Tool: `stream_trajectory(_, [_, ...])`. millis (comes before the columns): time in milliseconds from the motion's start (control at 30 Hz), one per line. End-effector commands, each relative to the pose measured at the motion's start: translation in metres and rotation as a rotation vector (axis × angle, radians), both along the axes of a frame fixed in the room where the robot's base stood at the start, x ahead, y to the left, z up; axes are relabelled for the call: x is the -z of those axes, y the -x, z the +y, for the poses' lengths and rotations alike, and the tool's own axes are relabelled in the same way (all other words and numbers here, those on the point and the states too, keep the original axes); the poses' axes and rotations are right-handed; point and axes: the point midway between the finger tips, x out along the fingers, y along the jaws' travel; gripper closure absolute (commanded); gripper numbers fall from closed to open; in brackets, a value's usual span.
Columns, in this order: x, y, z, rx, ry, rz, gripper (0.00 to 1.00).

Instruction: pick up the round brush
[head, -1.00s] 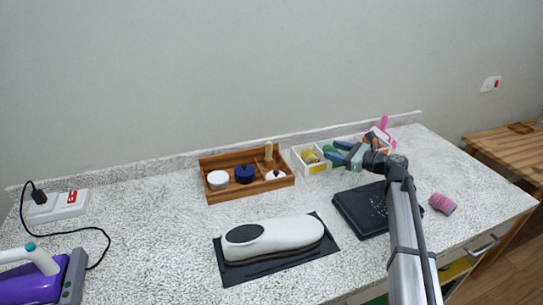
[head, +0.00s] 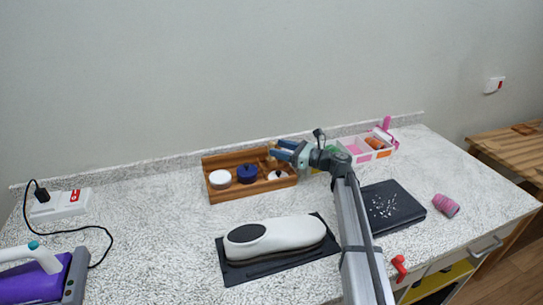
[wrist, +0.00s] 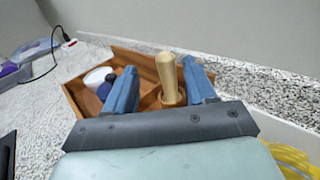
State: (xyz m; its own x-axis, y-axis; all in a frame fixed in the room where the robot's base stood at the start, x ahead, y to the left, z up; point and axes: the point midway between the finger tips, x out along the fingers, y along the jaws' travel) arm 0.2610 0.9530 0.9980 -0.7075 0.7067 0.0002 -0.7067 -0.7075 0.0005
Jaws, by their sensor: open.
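A light wooden handle (wrist: 166,72) stands upright in the brown wooden tray (wrist: 90,108); its lower end is in a brown round piece, and I cannot tell for sure that it is the round brush. My gripper (wrist: 160,66) is open, with its blue fingers on either side of the handle in the wrist view and nothing held. In the head view my gripper (head: 274,149) is over the right end of the tray (head: 255,193) and mostly hides the handle. A pink ribbed cylinder (head: 446,205) lies on the counter at the right.
A divided white box (head: 372,156) stands right of the tray.

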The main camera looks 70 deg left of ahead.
Motion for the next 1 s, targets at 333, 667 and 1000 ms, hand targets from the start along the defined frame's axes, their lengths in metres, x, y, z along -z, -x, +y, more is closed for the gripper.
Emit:
stream_trajectory(333, [0.000, 0.013, 0.019, 0.000, 0.000, 0.000, 0.44])
stream_trajectory(667, [0.000, 0.036, 0.048, 0.002, 0.001, -0.001, 0.44])
stream_trajectory(1000, [0.000, 0.037, 0.048, 0.003, 0.001, -0.001, 0.55])
